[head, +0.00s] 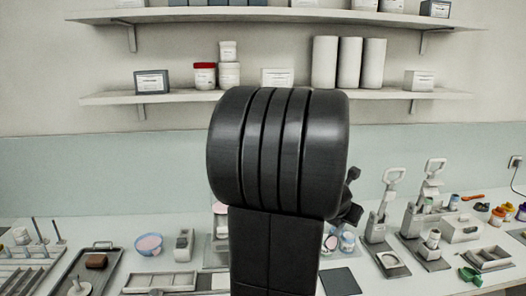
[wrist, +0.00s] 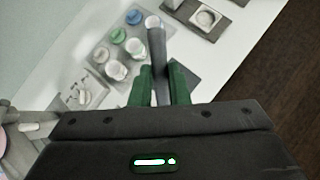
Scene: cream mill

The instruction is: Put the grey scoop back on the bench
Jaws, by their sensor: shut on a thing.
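My gripper (wrist: 160,72) shows in the wrist view with its two green fingers shut on the grey scoop (wrist: 156,46). The scoop appears as a long grey shaft between the fingers, its far end by a light round pot. Its lower part is hidden by my gripper. The white bench (wrist: 236,45) lies beneath; I cannot tell whether the scoop touches it. In the head view the bench (head: 425,284) runs across the bottom, and my dark arm hides most of the gripper and the scoop.
A tray of pots with blue, green and white tops (wrist: 118,55) is just left of the scoop. A dark grey mat (wrist: 188,75) lies beside the fingers. Shelves (head: 180,97) hang behind.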

